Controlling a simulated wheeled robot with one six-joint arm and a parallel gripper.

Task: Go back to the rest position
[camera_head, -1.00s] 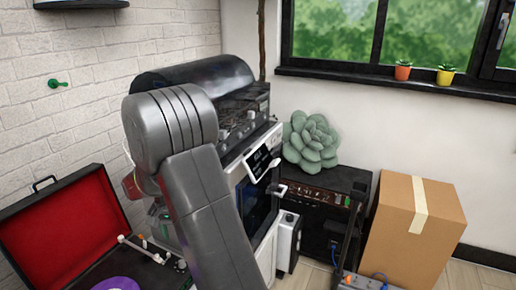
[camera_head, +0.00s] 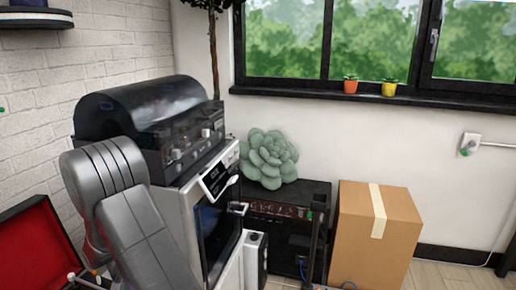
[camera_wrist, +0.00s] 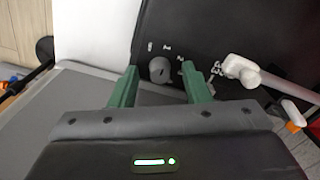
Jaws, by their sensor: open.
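My gripper (camera_wrist: 159,76) shows in the wrist view with its two green fingers apart and nothing between them. The fingers point toward a black panel (camera_wrist: 230,30) with a grey knob (camera_wrist: 160,69) and small white marks. I cannot tell whether they touch it. A white arm-like part (camera_wrist: 242,70) lies just right of the fingers. In the head view my grey arm fills the lower left, and the gripper itself is hidden or out of frame.
In the head view, a red-lined open case (camera_head: 36,246) is at the lower left. A black-hooded machine (camera_head: 150,112) stands close behind my arm. A succulent (camera_head: 268,158) sits on a black cabinet (camera_head: 318,195). A cardboard box (camera_head: 350,240) stands at right. Bare floor shows at lower right.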

